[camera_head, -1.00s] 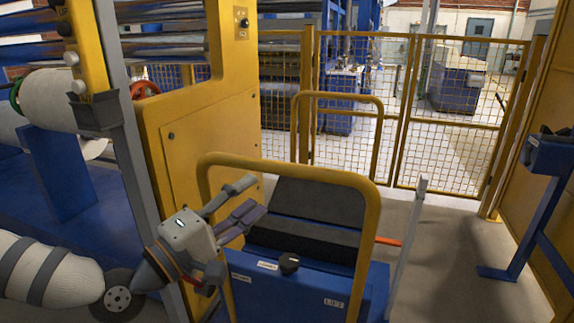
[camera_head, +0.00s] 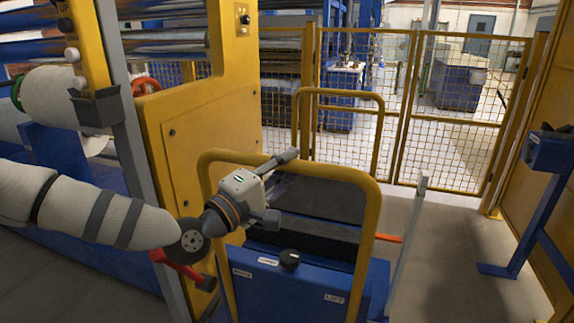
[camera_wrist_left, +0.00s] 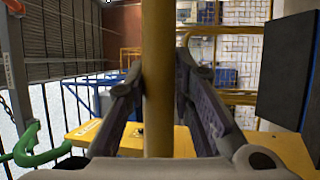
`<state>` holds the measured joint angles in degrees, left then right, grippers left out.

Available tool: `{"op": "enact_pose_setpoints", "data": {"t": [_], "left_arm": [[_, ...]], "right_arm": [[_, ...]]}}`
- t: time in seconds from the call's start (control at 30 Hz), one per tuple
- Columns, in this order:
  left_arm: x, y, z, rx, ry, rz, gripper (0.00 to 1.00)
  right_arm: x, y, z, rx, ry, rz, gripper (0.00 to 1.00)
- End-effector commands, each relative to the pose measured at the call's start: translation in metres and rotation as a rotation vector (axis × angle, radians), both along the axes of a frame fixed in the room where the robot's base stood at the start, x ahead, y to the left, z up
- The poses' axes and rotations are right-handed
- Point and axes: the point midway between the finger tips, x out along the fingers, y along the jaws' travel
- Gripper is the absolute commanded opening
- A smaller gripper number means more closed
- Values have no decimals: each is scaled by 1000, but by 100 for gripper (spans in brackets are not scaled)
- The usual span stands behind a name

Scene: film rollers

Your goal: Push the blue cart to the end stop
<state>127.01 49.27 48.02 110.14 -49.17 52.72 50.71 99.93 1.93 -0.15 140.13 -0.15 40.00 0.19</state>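The blue cart (camera_head: 292,290) stands in front of me at the lower middle, with a yellow tubular handle (camera_head: 372,225), a dark top and a black knob. My left gripper (camera_head: 280,184) is at the upper left part of this handle. In the left wrist view a yellow bar (camera_wrist_left: 157,90) runs upright between the spread fingers of my left gripper (camera_wrist_left: 158,85), with gaps beside it. The fingers look open around the bar; contact is not clear. My right gripper is out of view. I cannot clearly identify the end stop.
A yellow machine frame (camera_head: 205,120) stands close on the left. A yellow mesh fence (camera_head: 455,130) and a yellow hoop (camera_head: 380,130) are ahead. A pale post (camera_head: 408,245) and a red-orange bar (camera_head: 388,239) are right of the cart. A blue stand (camera_head: 530,220) is further right, with floor between.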

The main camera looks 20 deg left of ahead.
Motion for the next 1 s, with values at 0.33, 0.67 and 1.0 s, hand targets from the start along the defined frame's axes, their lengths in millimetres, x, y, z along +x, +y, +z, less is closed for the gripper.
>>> {"op": "enact_pose_setpoints", "data": {"t": [0.33,0.67,1.0], "left_arm": [[27,0,-6,0,2,2,0],[35,0,1,-3,0,3,0],[34,-1,0,-1,0,1,43]], "right_arm": [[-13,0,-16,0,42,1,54],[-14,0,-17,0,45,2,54],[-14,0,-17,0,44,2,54]]}}
